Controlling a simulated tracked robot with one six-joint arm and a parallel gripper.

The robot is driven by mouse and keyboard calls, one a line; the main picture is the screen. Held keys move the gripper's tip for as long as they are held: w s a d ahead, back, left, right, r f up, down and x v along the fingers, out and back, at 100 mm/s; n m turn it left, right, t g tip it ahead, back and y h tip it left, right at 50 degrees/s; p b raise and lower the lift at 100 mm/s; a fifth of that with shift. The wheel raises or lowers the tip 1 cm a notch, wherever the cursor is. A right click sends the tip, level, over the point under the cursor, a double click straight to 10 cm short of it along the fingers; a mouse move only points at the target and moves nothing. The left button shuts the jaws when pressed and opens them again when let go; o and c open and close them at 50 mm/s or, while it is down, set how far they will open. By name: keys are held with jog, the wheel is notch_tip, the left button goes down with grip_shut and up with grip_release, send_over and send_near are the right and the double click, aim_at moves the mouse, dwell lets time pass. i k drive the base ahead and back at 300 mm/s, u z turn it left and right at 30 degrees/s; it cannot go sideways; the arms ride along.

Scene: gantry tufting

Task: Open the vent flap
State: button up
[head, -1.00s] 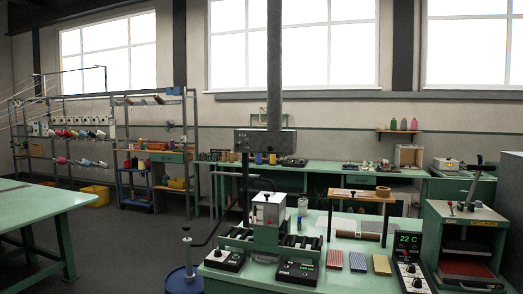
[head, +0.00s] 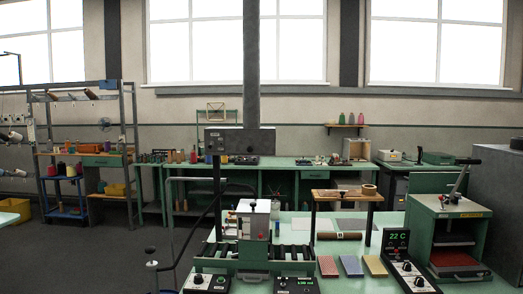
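I cannot pick out a vent flap for certain in the head view. A green bench machine (head: 253,262) with black rollers stands in front of me, with a white and grey box unit (head: 253,219) on top. A grey post (head: 250,62) comes down from above to a grey box (head: 240,141) behind it. My gripper is not in view.
The green table carries control boxes (head: 206,283), coloured blocks (head: 350,266), a wooden-topped stand (head: 347,195) and a display reading 22 C (head: 397,240). A green lever press (head: 449,232) stands at right.

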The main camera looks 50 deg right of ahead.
aim_at(236, 142)
jog(key=z, duration=0.35)
jog(key=i, duration=0.6)
jog(key=z, duration=0.9)
jog(key=i, duration=0.75)
jog(key=z, duration=0.45)
